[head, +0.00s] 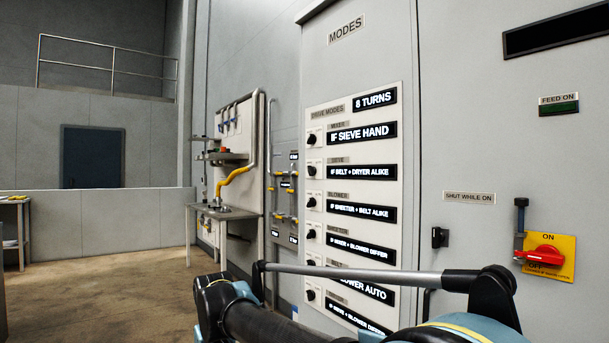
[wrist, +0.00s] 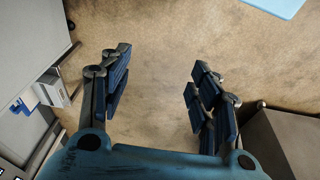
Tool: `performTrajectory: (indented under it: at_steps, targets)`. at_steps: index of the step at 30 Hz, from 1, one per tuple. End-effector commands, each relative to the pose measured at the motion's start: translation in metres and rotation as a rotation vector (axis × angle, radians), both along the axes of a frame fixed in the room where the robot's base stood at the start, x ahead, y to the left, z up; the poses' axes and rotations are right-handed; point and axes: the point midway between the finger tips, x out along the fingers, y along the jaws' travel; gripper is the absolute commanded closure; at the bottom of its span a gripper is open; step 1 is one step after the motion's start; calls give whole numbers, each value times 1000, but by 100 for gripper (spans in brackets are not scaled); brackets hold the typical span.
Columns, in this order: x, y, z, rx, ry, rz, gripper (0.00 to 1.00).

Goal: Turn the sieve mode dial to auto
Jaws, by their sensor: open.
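The sieve dial (head: 311,171) is a small black knob on a white plate, in the second row of the drive modes panel (head: 352,117), left of a black sign reading "IF BELT + DRYER ALIKE". The knob is too small for me to read its setting. The row above is labelled mixer and the row below blower. In the wrist view my gripper (wrist: 157,95) is open and empty, its two blue-padded fingers wide apart over bare floor. The gripper is not clearly visible in the head view, and no dial shows in the wrist view.
My arm crosses the bottom of the head view, hiding part of the lowest rows. A red switch (head: 543,255) on a yellow plate is at the right. A bench (head: 222,213) with yellow piping stands left of the panel. Open floor (head: 110,260) lies at left.

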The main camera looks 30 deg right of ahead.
Motion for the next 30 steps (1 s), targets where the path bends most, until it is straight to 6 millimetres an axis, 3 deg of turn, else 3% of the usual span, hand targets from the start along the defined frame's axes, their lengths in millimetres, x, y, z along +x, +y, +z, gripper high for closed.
performTrajectory:
  at_steps: [4, 8, 18, 24, 30]
  targets:
    - [27, -31, 38, -140, 6, 32, 42]
    - [60, -78, 92, -339, 27, 75, 42]
    - [156, -192, 261, -881, 155, 188, 42]
    - [215, -241, 369, -1186, 276, 239, 42]
    - [265, -267, 456, -1429, 399, 270, 42]
